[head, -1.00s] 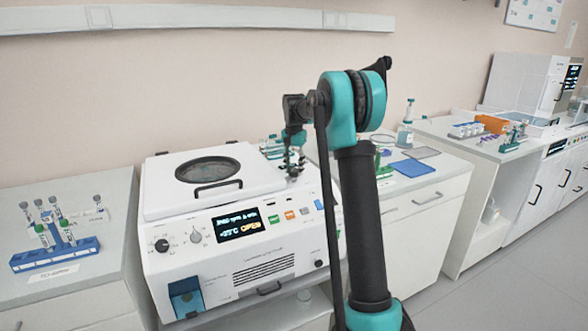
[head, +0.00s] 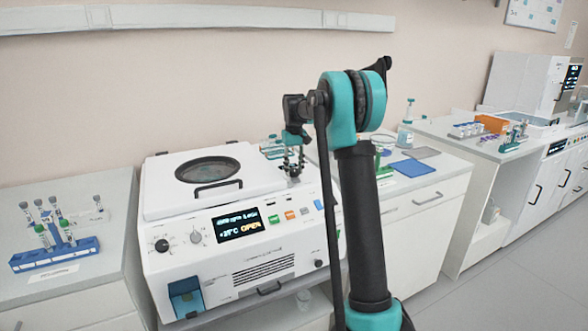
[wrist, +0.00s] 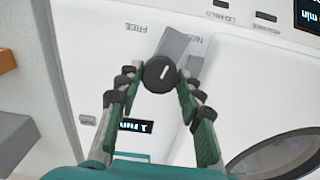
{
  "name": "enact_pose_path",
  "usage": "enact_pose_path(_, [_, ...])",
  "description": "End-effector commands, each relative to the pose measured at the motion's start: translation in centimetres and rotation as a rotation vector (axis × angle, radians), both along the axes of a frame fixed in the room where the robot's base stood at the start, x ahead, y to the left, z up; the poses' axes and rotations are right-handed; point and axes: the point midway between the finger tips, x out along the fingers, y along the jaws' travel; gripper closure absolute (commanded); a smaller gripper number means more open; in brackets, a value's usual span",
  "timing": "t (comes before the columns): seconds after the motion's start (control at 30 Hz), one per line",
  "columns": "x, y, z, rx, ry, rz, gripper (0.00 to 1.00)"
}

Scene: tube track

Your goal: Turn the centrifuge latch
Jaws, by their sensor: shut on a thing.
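The white centrifuge (head: 245,263) stands on the bench with its lid (head: 240,205) down and a display (head: 238,225) reading "OPEN". My gripper (wrist: 159,76) is shut on this knob, with a finger on each side.
A blue tube rack (head: 55,255) stands on the left bench. A blue mat (head: 412,168) and a green-based stand (head: 381,173) are on the right bench. The lid handle (head: 218,187) is left of my gripper.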

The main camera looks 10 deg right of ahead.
Motion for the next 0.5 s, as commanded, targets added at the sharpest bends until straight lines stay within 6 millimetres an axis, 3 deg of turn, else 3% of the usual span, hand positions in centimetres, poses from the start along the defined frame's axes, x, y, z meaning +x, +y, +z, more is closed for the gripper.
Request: enact_pose_path(0.5, [0.04, -0.01, 0.03, -0.001, -0.001, 0.258, 0.92])
